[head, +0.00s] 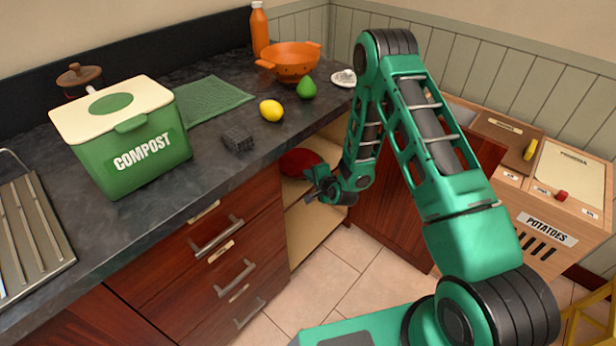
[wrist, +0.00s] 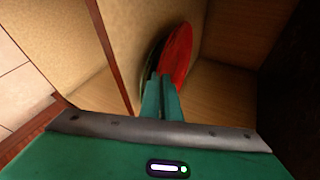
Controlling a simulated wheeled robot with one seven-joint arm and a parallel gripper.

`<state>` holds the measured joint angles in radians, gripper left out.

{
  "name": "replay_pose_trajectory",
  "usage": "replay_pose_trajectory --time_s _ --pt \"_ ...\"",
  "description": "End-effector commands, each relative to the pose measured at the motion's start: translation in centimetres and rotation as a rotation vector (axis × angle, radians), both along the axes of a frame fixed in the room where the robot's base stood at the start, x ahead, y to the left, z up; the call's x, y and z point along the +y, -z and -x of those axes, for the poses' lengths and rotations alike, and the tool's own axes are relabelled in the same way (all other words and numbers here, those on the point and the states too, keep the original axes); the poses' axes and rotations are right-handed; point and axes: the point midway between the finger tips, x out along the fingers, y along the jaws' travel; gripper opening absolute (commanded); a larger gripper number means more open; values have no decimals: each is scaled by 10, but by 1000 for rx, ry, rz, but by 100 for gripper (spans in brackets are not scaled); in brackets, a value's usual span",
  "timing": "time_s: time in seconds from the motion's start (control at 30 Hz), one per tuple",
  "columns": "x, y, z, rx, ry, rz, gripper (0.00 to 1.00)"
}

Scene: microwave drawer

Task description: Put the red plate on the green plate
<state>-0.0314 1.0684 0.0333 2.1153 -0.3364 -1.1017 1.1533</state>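The red plate (head: 299,161) is inside the open cabinet under the counter, partly hidden by the counter edge in the head view. In the wrist view the red plate (wrist: 178,54) shows nearly edge-on, with a dark curved area along its left side. My gripper (head: 318,184) reaches into the cabinet opening at the plate's near edge. In the wrist view the fingers of my gripper (wrist: 161,82) are close together and appear shut on the plate's rim.
The cabinet's pale shelf (head: 310,222) lies below my gripper, with an open dark-red door (head: 395,205) to the right and drawers (head: 215,255) to the left. A green compost bin (head: 140,160), lemon (head: 271,110) and orange colander (head: 292,65) stand on the counter.

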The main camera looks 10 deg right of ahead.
Motion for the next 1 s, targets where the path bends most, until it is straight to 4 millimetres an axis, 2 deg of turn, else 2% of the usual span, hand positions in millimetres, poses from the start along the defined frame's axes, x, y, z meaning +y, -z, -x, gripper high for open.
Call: replay_pose_trajectory --time_s 0.33,0.37,0.4,0.67,0.8,1.0 --pt "1 7 0 -1 0 -1 0" --pt "1 7 0 0 0 -1 10" --pt "1 7 0 0 0 -1 10" --pt "1 6 0 1 -1 0 10" --pt "2 -2 1 0 -3 1 10" --pt "-7 -18 33 4 1 -1 10"
